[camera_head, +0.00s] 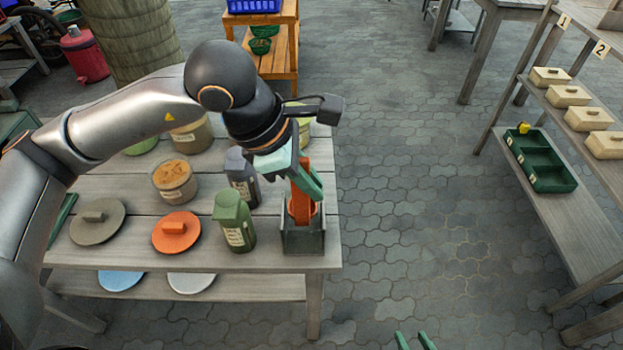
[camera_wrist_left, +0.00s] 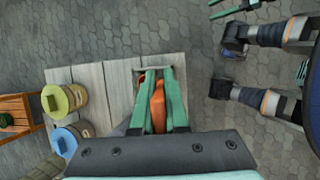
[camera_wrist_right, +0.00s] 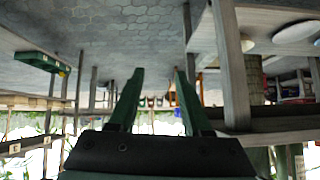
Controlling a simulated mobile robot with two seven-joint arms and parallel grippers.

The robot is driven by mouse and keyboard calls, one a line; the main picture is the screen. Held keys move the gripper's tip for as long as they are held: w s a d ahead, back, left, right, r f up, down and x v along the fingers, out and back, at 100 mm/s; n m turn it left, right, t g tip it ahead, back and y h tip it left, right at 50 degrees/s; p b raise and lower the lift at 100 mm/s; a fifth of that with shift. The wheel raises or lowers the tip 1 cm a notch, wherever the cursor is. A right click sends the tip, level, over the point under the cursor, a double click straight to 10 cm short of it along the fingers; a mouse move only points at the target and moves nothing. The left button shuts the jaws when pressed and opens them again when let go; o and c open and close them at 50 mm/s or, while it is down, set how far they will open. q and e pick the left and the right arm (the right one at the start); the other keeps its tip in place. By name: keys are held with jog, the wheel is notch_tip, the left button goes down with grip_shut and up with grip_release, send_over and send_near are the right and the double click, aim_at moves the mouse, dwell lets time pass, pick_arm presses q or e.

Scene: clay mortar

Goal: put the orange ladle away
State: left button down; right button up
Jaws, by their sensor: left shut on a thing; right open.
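The orange ladle (camera_head: 301,207) stands upright at the right front corner of the wooden table, its lower part inside a grey-green open box (camera_head: 303,241). My left gripper (camera_head: 305,183) comes down from above and is shut on the ladle's upper part. In the left wrist view the ladle (camera_wrist_left: 159,104) shows between the green fingers (camera_wrist_left: 158,72). The box walls hide the ladle's lower end, so I cannot tell whether it touches the bottom. My right gripper (camera_head: 415,341) is open and empty at the bottom edge; its spread fingers also show in the right wrist view (camera_wrist_right: 160,76).
A green bottle (camera_head: 234,222) and a dark bottle (camera_head: 242,178) stand close left of the box. An orange lid (camera_head: 176,232), a grey lid (camera_head: 98,222) and a jar (camera_head: 175,182) are further left. A shelf (camera_head: 535,118) stands right; the paved floor between is clear.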

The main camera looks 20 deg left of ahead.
pick_arm(q)
notch_tip(320, 180, down, 5)
jog(key=b, duration=0.4)
jog(key=shift+r, duration=0.2)
pick_arm(e)
jog(key=f, duration=0.3)
jog(key=shift+w+a, duration=0.1)
jog(key=shift+a, duration=0.2)
pick_arm(q)
jog(key=c, duration=0.8)
grip_release()
jog(key=shift+c, duration=0.2)
pick_arm(e)
jog(key=shift+w, duration=0.15)
pick_arm(q)
jog(key=shift+r, duration=0.1)
